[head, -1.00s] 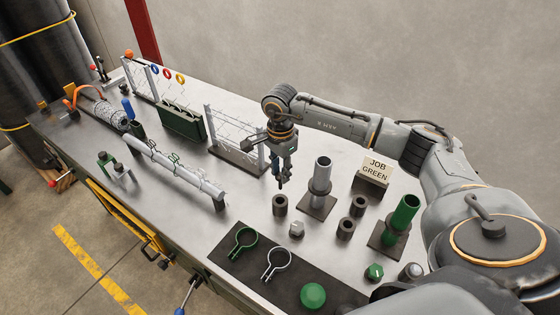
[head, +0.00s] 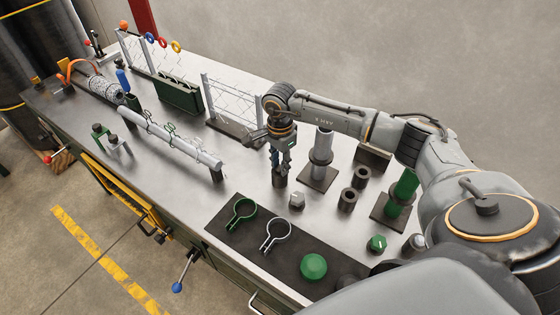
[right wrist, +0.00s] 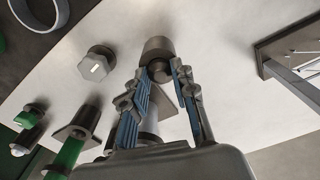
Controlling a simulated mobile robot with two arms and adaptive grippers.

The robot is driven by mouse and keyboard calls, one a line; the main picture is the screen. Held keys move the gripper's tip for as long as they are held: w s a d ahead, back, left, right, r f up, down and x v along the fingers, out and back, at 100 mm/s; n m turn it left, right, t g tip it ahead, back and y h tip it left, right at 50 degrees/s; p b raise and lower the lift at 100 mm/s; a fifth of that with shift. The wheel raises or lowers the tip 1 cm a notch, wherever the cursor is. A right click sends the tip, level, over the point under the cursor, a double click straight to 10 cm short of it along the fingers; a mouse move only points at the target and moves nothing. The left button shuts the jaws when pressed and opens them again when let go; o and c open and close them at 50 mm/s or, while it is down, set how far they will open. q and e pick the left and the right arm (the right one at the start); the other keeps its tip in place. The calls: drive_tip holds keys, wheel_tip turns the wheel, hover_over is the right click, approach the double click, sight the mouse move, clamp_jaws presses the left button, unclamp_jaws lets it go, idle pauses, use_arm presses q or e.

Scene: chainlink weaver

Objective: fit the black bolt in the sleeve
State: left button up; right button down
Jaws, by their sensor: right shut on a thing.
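My right gripper (head: 280,168) points down and is at a short dark sleeve (head: 279,181) that stands on the bench. In the right wrist view the right gripper (right wrist: 162,74) has its fingertips around a small dark round piece, the black bolt (right wrist: 160,72). The bolt is in line with the sleeve (right wrist: 158,47) and meets it; how deep it sits is hidden. In the head view the fingers hide the bolt. My left gripper is not in view.
A grey post (head: 321,150) is close behind the gripper, a grey hex piece (head: 297,200) in front. A wire mesh frame (head: 233,110) stands to the left. A dark mat (head: 244,262) holds two ring clamps and a green knob.

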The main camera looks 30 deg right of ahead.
drive_tip(key=c, duration=1)
unclamp_jaws()
wheel_tip(320, 180, up, 12)
drive_tip(key=shift+s, duration=0.1)
